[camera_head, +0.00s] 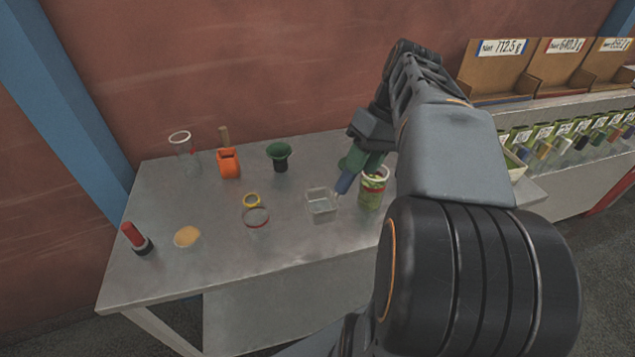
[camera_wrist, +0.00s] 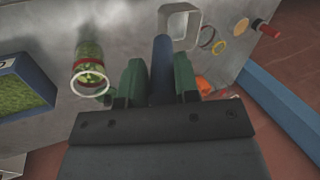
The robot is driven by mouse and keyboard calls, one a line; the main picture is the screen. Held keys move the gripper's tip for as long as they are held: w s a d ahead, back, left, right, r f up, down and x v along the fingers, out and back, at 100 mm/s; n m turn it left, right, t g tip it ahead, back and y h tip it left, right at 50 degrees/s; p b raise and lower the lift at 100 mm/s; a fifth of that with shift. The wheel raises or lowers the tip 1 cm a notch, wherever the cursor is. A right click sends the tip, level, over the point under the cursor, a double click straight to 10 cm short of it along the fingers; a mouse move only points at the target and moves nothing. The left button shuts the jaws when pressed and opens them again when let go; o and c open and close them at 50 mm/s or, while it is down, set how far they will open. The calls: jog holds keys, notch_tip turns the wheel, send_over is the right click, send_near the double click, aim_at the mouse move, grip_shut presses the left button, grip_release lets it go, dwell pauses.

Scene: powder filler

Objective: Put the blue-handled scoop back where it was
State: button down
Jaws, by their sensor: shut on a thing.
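The blue-handled scoop (camera_wrist: 162,62) is held by its blue handle between the green fingers of my gripper (camera_wrist: 160,85) in the wrist view. In the head view the blue handle (camera_head: 344,182) shows below the green fingers of my gripper (camera_head: 362,162), above the table's right part. It is beside a clear square container (camera_head: 321,212) and left of a jar (camera_head: 371,190) with green contents, a red band and a white rim. The scoop's bowl cannot be made out in either view. My arm hides part of the table's right side.
A green funnel (camera_head: 280,153), an orange container (camera_head: 229,166) and a clear vessel with a white rim (camera_head: 183,150) stand at the back. The table's front middle is clear.

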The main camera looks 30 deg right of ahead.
jog(key=w+d+f+p, duration=0.1)
jog(key=w+d+f, duration=0.1)
jog(key=w+f, duration=0.4)
jog(key=w+d+f+p, duration=0.1)
jog(key=w+d+f, duration=0.1)
jog(key=w+f, duration=0.4)
jog(key=shift+w+d+f, duration=0.25)
jog(key=shift+f, duration=0.15)
jog(key=shift+f, duration=0.15)
jog(key=c, duration=0.8)
grip_release()
jog(key=shift+c, duration=0.2)
